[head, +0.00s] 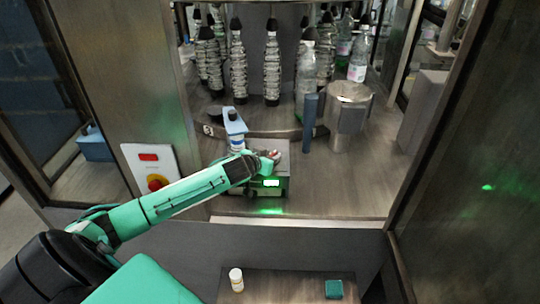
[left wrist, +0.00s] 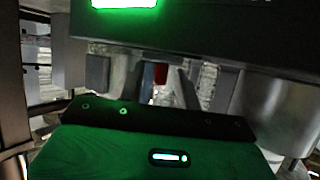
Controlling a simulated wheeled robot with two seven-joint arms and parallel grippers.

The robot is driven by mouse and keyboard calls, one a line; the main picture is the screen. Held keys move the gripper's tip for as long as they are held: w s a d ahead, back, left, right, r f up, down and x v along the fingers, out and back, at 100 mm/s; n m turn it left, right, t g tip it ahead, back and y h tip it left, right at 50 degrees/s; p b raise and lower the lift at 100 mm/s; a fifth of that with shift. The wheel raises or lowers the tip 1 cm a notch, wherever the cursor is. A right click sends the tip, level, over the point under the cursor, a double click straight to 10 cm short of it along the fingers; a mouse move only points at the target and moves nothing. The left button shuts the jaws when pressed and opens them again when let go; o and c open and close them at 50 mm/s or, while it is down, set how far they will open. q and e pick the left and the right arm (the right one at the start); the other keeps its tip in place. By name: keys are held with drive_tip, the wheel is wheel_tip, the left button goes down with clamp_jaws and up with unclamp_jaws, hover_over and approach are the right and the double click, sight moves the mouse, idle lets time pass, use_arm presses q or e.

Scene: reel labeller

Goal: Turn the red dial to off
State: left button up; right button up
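My left gripper (head: 268,160) reaches over a box-shaped device (head: 270,188) with a lit green display, which also shows at the top of the left wrist view (left wrist: 124,3). A small red part (left wrist: 160,73) shows in the left wrist view, between grey shapes that look like my fingers. I cannot tell whether they touch it, or whether it is a dial. A red knob on a yellow base (head: 156,183) sits on a white panel at the left, apart from the gripper. Its setting is too small to read. My right gripper is not in view.
A blue-topped item (head: 235,124) stands just behind the device. A grey cylinder (head: 347,112) and a dark upright post (head: 309,124) stand to the right, with several bottles behind. The counter right of the device (head: 345,185) is clear. A small white jar (head: 236,280) stands below in front.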

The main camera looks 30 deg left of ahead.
use_arm(q)
clamp_jaws()
